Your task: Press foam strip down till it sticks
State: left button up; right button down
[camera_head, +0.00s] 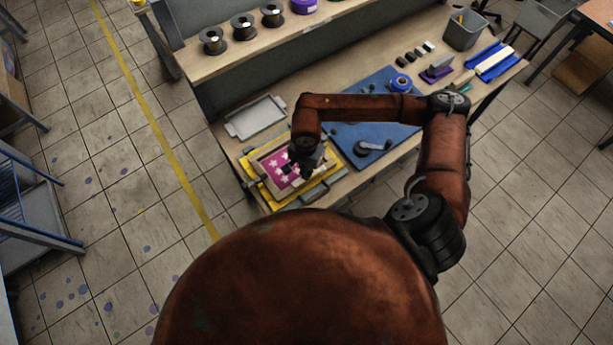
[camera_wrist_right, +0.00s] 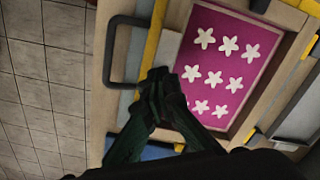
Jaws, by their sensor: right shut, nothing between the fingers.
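A pink panel with white star or flower shapes (camera_head: 272,172) lies in a wooden frame (camera_wrist_right: 265,18) on a yellow-edged press at the bench's front left corner. A pale strip (camera_wrist_right: 169,50), possibly the foam strip, lies between a yellow bar and the pink panel in the wrist view. My right gripper (camera_wrist_right: 160,82) is shut and empty, its fingertips over or against the near end of this strip; contact cannot be told. In the head view my right gripper (camera_head: 308,172) is over the panel's right side. My left gripper is not in view.
A grey tray (camera_head: 256,118) lies behind the press. A blue mat (camera_head: 385,135) with a tape dispenser (camera_head: 372,148) and a blue tape roll (camera_head: 401,83) is to the right. Spools (camera_head: 243,27) stand on the shelf; a blue tray (camera_head: 486,66) with a pale bar sits far right.

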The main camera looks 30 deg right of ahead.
jog(key=shift+s+f+b, duration=0.15)
jog(key=shift+f+b, duration=0.05)
jog(key=shift+b, duration=0.25)
dwell(1.7)
notch_tip(320, 180, up, 8)
jog(key=p, duration=0.3)
dwell(0.6)
jog(key=shift+r, duration=0.1)
dwell(0.3)
